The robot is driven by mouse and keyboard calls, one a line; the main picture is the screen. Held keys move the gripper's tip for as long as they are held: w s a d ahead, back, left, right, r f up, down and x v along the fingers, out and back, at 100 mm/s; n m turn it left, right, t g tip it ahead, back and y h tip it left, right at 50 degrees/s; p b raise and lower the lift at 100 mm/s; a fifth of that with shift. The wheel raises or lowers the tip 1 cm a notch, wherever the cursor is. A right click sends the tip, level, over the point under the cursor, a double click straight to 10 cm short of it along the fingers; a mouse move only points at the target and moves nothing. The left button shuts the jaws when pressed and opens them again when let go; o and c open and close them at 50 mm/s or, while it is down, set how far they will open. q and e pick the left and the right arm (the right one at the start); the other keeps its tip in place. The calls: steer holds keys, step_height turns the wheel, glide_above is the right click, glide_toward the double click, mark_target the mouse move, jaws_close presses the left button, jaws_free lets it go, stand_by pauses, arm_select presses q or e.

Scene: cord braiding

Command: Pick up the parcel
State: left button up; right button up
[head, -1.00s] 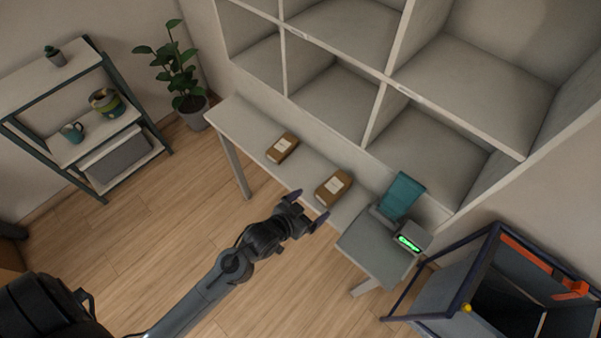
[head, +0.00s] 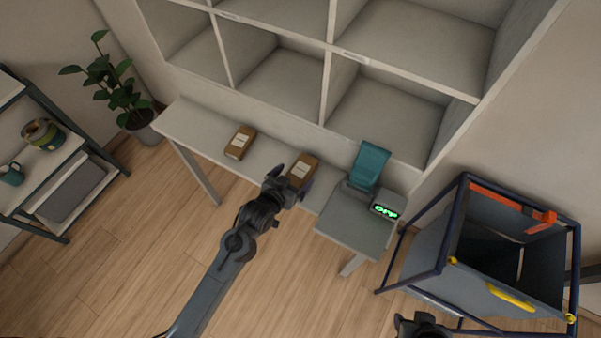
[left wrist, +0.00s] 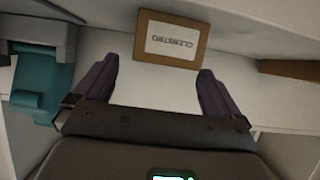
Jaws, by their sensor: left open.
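Two brown parcels with pale labels lie on the narrow shelf-table. One parcel (head: 304,167) is near the scale, and the other parcel (head: 240,142) is farther left. My left gripper (head: 290,180) is open and empty at the near side of the first parcel, partly covering it. In the left wrist view that parcel (left wrist: 172,40) lies just beyond and between the fingertips (left wrist: 157,70), its label facing up; I see no contact. The second parcel (left wrist: 290,68) shows at the right edge. A dark part of my right arm (head: 421,325) shows at the bottom; its fingers are unclear.
A scale with a lit green display (head: 386,211) and a teal holder (head: 368,165) stand right of the parcels. Pigeonhole shelving (head: 340,50) rises behind the table (head: 185,118). A blue-framed bin (head: 440,235) stands at right. Open floor lies in front.

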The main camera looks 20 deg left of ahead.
mark_target(300, 170)
arm_select(q)
steer(key=shift+x, duration=1.7)
steer(key=shift+c, duration=0.5)
steer(key=c, duration=1)
steer(key=shift+r, duration=0.1)
steer(key=shift+r, duration=0.6)
step_height(300, 170, up, 8)
steer(key=shift+f+p, duration=0.15)
steer(key=shift+p, duration=0.55)
steer(key=shift+r, duration=0.55)
